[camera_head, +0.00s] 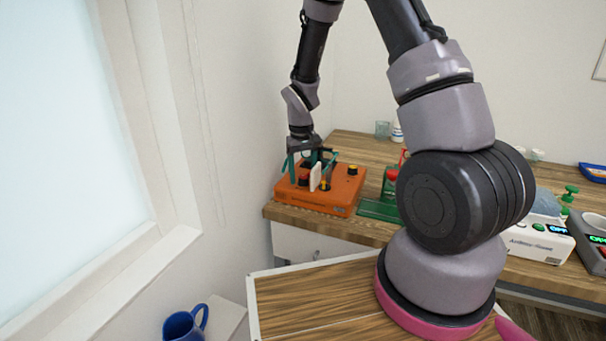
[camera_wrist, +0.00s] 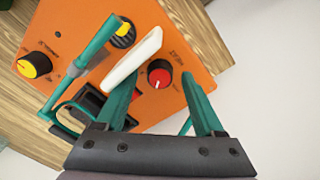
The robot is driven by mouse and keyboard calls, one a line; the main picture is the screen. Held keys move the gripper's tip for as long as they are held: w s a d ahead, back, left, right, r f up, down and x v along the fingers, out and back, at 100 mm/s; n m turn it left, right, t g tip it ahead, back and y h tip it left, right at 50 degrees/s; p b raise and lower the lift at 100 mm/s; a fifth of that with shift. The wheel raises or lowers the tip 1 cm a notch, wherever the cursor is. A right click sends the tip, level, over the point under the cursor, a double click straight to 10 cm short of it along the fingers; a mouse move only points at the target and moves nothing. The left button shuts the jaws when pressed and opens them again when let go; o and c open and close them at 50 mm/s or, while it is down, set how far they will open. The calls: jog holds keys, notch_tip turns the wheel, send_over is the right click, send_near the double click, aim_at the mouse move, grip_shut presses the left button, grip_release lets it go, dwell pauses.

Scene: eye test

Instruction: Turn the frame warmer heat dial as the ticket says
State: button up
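The orange warmer box (camera_head: 342,198) sits at the left end of the wooden bench; its orange top (camera_wrist: 215,60) fills much of the wrist view. It carries a red-capped black dial (camera_wrist: 159,75) and two yellow-capped dials (camera_wrist: 34,65) (camera_wrist: 123,35). The labels are too small to read. My gripper (camera_wrist: 158,80) is open above the box, its teal fingers on either side of the red-capped dial; whether they touch it I cannot tell. A white upright slab (camera_wrist: 132,58) stands beside that dial and shows in the head view (camera_head: 315,177). No readable ticket shows.
A teal bar (camera_wrist: 84,62) crosses the box near my left finger. A green stand (camera_head: 378,210) is right of the box. A blue mug (camera_head: 182,327) is at lower left. The wall is close on the left.

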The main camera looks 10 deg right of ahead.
notch_tip(320, 180, up, 11)
jog(key=shift+a, duration=0.15)
dwell(0.5)
notch_tip(320, 180, up, 10)
jog(key=m+t, duration=0.2)
send_over(302, 177)
jog(key=s+d, duration=0.2)
jog(key=s, duration=0.2)
jog(key=s+d+r+m+t+y, duration=0.1)
jog(key=s+d+r+m+t, duration=0.1)
jog(key=s+r, duration=0.5)
jog(key=s+d+r+m+t+y, duration=0.1)
jog(key=s+d+r+t, duration=0.1)
jog(key=s+r, duration=0.5)
jog(key=s+t, duration=0.1)
jog(key=s, duration=0.3)
jog(key=shift+s+m, duration=0.4)
